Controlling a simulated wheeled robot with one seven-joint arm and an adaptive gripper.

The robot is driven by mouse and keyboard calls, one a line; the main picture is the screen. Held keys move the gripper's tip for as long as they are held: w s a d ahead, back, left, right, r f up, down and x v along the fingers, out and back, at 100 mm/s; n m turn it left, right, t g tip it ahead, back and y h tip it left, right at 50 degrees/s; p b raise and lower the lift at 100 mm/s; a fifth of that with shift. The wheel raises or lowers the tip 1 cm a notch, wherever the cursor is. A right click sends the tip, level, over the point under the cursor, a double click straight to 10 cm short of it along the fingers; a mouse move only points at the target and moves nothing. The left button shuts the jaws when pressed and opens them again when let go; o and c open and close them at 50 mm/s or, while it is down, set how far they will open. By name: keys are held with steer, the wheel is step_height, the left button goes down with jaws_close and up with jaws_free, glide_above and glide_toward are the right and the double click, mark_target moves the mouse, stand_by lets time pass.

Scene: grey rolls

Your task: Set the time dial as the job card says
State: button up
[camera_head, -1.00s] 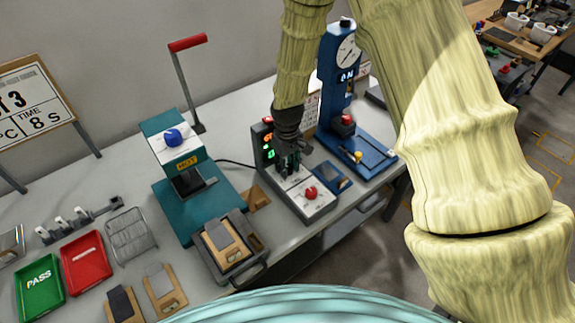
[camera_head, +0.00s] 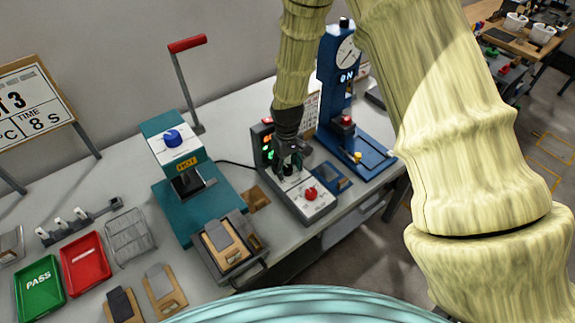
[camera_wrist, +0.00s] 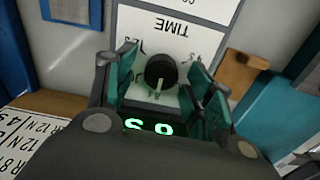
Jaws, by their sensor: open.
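The time dial (camera_wrist: 160,70) is a round black knob on a white panel marked TIME, which appears upside down in the wrist view. Its pale pointer line points down in the picture, towards the green display (camera_wrist: 148,127), which seems to read 0 s. My gripper (camera_wrist: 163,85) is open, with one green-padded finger on each side of the dial; I cannot tell whether they touch it. In the head view my gripper (camera_head: 288,160) is over the control box (camera_head: 305,205) and hides the dial. The job card (camera_head: 38,105) at the left shows TIME 8 s.
A red knob (camera_head: 311,194) sits on the box's near end. The teal press (camera_head: 180,150) marked HOT stands to the left, with a raised red-handled lever (camera_head: 187,43). A blue gauge stand (camera_head: 335,90) is close on the right. Green (camera_head: 40,285) and red (camera_head: 86,262) trays lie front left.

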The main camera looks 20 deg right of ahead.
mark_target(288, 167)
step_height(288, 167, up, 12)
stand_by(0.7)
steer(key=shift+d, duration=0.1)
stand_by(0.3)
